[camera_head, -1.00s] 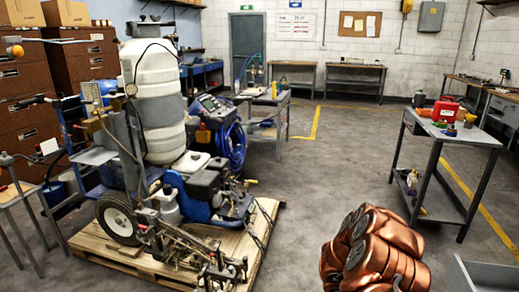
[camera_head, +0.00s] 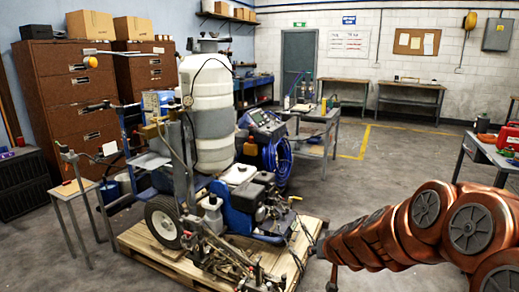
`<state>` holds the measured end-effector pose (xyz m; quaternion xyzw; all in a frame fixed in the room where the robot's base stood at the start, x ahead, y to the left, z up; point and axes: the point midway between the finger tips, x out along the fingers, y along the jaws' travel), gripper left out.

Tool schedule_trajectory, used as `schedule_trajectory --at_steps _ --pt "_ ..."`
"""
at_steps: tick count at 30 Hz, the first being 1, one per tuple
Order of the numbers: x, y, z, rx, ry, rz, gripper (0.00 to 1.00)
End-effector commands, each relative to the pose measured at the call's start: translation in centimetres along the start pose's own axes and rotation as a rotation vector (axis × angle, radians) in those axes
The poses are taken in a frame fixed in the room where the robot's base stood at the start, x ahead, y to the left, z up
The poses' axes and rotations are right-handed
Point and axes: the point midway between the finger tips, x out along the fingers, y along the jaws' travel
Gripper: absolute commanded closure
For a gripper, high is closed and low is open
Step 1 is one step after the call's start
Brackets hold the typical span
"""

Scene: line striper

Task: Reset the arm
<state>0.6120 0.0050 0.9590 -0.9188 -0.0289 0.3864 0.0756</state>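My copper-coloured arm (camera_head: 400,228) enters from the lower right and stretches left across the floor area. At its left end is a small dark part, my gripper (camera_head: 327,268), in front of the right side of the pallet. It is too small and dark to tell whether its fingers are open or shut. I see nothing held there. The line striper (camera_head: 250,205), with its tall white tank (camera_head: 208,125), black wheel and blue body, stands on a wooden pallet (camera_head: 150,258) to the left of my gripper. I cannot tell whether they touch.
A metal table (camera_head: 490,152) with a red container (camera_head: 508,136) stands at the right edge, behind my arm. Brown cabinets (camera_head: 75,95) and a small side table (camera_head: 76,188) are at the left. A grey bench (camera_head: 318,118) stands behind the striper. The floor at centre right is clear.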

Motion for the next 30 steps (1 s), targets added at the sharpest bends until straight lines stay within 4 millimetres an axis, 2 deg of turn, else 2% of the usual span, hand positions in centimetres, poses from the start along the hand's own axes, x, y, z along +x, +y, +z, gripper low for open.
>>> schedule_trajectory --at_steps 1,3,6,9,12,17,24,27,30 --pt "-1.6 -1.8 0.5 -0.015 -0.023 -0.048 0.63" --pt "-3.6 -4.0 1.7 -0.034 -0.07 -0.106 0.63" --pt "-6.6 -6.4 4.2 -0.06 -0.154 -0.17 0.63" --pt "-9.7 -7.8 7.2 -0.085 -0.252 -0.206 0.63" --pt "-12.9 -8.5 10.5 -0.105 -0.36 -0.217 0.63" --pt "-18.3 -7.6 15.9 -0.125 -0.534 -0.174 0.63" --pt "-26.5 -3.5 23.5 -0.104 -0.79 -0.004 0.63" --pt "-29.2 -1.8 25.6 -0.085 -0.859 0.072 0.63" --pt "-31.0 -0.6 26.9 -0.067 -0.906 0.126 0.63"
